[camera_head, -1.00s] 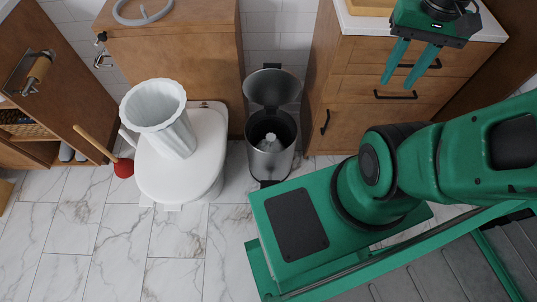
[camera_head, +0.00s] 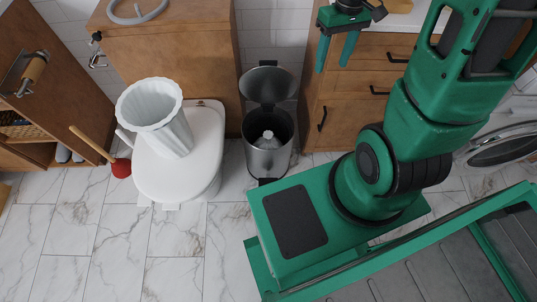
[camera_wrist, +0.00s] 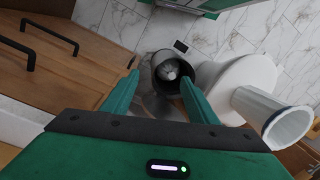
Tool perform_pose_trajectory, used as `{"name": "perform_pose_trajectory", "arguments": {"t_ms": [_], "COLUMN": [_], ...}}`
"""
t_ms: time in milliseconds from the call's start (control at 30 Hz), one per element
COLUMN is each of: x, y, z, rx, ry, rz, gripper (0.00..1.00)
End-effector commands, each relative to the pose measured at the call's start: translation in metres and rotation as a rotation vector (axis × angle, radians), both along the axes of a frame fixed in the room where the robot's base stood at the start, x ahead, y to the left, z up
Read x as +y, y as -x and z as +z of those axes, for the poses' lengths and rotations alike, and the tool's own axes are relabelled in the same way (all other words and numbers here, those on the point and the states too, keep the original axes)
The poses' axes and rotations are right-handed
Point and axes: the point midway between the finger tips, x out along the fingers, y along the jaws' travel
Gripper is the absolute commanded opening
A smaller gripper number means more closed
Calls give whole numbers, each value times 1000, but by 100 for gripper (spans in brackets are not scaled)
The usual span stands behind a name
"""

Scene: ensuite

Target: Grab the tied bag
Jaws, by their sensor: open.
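The tied bag (camera_head: 268,139) is pale grey with a bunched top and sits inside the open metal pedal bin (camera_head: 268,158). In the wrist view the bag (camera_wrist: 171,71) shows within the bin's dark mouth, beyond and between my fingertips. My gripper (camera_head: 335,70) is open and empty. It is above and to the right of the bin, in front of the wooden drawer cabinet. It also shows in the wrist view (camera_wrist: 160,84). The bag's lower part is hidden by the bin wall.
The bin's lid (camera_head: 268,82) stands raised at the back. A white toilet (camera_head: 205,140) with a ribbed white basket (camera_head: 172,133) on it is left of the bin. The drawer cabinet (camera_head: 355,105) is close on the right. A plunger (camera_head: 121,168) leans further left. Marble floor in front is clear.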

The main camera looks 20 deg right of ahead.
Motion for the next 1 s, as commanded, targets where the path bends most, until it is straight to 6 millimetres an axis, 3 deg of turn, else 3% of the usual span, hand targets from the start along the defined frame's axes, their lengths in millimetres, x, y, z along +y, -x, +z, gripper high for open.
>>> {"name": "perform_pose_trajectory", "arguments": {"t_ms": [200, 467, 600, 800, 1000], "x": [24, 43, 52, 65, 76], "y": [-44, -86, -106, -125, -133], "z": [-64, -143, -194, -269, -332], "rx": [-3, -62, -114, -200, -276], "ry": [-58, -114, -139, -166, -178], "rz": [173, 354, 455, 590, 691], "gripper": [53, 53, 53, 53, 53]}}
